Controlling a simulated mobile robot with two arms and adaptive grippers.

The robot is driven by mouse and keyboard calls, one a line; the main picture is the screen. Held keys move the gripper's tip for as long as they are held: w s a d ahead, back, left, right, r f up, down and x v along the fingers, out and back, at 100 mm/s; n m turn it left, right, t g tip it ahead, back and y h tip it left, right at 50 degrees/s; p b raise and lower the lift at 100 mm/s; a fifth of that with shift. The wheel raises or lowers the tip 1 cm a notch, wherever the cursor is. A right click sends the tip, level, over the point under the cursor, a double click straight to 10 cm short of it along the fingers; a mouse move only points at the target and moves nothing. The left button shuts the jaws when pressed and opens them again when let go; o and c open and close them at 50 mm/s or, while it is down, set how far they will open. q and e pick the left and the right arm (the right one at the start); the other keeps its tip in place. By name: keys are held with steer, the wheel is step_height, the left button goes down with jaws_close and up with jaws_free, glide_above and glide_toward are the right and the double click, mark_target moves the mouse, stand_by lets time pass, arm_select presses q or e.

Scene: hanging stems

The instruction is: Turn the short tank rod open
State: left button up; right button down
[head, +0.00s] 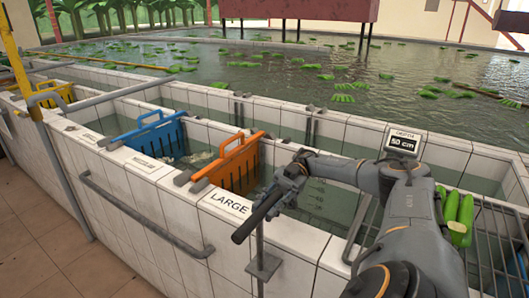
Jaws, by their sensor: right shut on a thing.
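My right gripper (287,182) reaches in from the right over the tank wall. It is shut on the dark handle bar (256,216) of the short tank rod, near the bar's upper right end. The bar slants down to the left, and its thick lower end sticks out in front of the wall. A thin grey upright stem (260,245) runs down below the bar to a flat plate (263,265). The gripper hides where its fingers meet the bar. My left gripper is out of view.
An orange slatted gate (238,165) and a blue one (158,135) stand in the tiled tank. A "LARGE" label (229,203) is on the wall rim. A "50 cm" display (403,143) stands behind my arm. Green fruit (466,212) lies near a metal rack at right.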

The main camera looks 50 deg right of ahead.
steer(key=c, duration=1.1)
jaws_free()
step_height(320, 180, up, 10)
steer(key=shift+r, duration=0.1)
